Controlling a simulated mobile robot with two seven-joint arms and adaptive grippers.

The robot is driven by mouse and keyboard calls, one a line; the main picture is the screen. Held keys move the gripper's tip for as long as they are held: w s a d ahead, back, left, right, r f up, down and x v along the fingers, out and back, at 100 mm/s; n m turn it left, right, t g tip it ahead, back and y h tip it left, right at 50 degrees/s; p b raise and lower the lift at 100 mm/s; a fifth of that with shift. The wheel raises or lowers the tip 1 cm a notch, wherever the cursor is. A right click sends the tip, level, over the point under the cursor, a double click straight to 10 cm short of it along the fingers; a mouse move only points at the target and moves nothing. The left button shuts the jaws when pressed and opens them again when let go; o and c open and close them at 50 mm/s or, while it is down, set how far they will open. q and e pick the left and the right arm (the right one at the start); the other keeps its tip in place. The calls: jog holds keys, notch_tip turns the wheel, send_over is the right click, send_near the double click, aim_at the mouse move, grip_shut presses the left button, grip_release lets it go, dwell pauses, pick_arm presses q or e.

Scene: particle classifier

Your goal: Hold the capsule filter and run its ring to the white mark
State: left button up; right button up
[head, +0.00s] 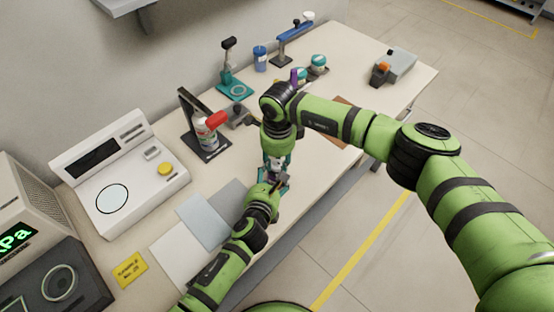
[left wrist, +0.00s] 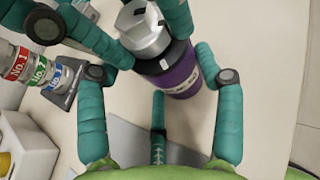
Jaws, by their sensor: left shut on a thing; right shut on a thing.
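The capsule filter shows in the left wrist view as a purple cylinder (left wrist: 178,78) with a faceted silver-grey ring or cap (left wrist: 145,30) at its upper end. My left gripper (head: 268,186) is shut on the purple body. My right gripper (head: 276,160) comes down from above, its teal fingers around the silver end, shut on it. In the head view the grippers hide most of the filter.
A white instrument (head: 125,175) with a yellow knob stands at left. A teal stand (head: 235,88), blue jar (head: 260,58) and grey box (head: 398,65) stand farther back. Grey sheets (head: 205,222) lie near my left arm.

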aim_at(279, 164)
jog(key=shift+d, duration=0.15)
jog(key=o, duration=1.1)
jog(key=shift+o, duration=0.2)
jog(key=shift+r, duration=0.15)
jog(key=shift+r, duration=0.3)
jog(key=r, duration=0.7)
jog(key=shift+s+d+r, duration=0.1)
jog(key=shift+s, duration=0.1)
